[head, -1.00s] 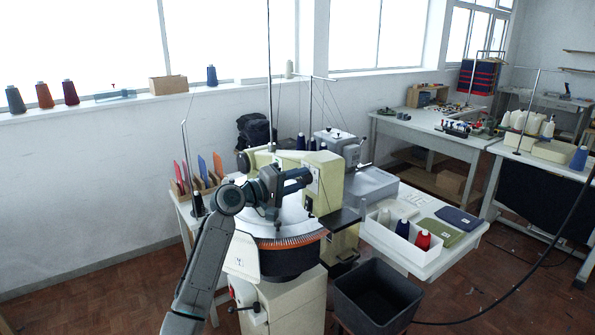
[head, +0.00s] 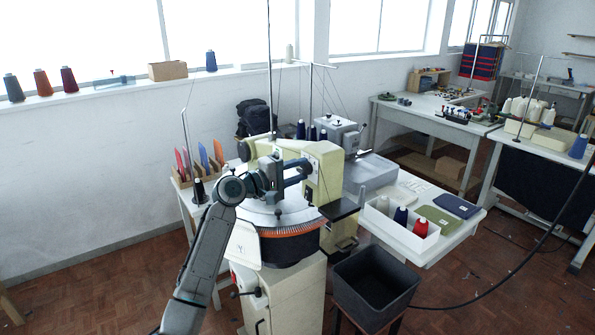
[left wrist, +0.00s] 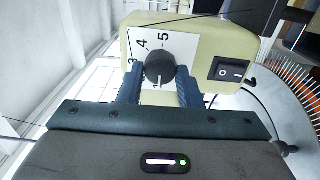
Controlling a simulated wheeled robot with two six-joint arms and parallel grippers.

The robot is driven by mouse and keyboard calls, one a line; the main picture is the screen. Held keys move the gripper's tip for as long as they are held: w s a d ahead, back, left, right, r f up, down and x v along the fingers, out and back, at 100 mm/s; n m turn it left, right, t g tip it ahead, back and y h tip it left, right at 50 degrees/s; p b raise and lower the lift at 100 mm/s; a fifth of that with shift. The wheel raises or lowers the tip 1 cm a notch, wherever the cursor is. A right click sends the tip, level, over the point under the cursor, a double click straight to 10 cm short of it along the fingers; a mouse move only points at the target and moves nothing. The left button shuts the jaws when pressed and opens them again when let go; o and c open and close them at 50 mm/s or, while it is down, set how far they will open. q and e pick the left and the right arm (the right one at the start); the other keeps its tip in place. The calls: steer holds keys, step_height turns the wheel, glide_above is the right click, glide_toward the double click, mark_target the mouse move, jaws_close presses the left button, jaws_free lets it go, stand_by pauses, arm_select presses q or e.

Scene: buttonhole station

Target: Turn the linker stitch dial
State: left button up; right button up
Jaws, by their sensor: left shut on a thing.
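The linker (head: 323,179) is a cream machine with a round dial plate edged in orange points. Its stitch dial (left wrist: 160,68) is a black ribbed knob on a white plate, with the numbers 3, 4 and 5 and a white mark near its lower edge. My left gripper (left wrist: 157,88) is shut on the dial, one finger on each side of it. In the head view the left gripper (head: 301,168) reaches the front of the linker head, and the dial is hidden there. My right gripper is not in view.
A black rocker switch (left wrist: 230,71) sits right of the dial on the same panel. A dark bin (head: 374,285) stands in front of the linker. A white tray of cones (head: 400,232) and folded cloths lie on the side table.

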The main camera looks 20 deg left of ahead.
arm_select(q)
steer(key=o, duration=1)
steer(key=shift+c, duration=0.2)
steer(key=shift+s+a+f, duration=0.15)
steer(key=shift+s+a, duration=0.1)
steer(key=b+v, duration=0.4)
steer(key=v, duration=0.6)
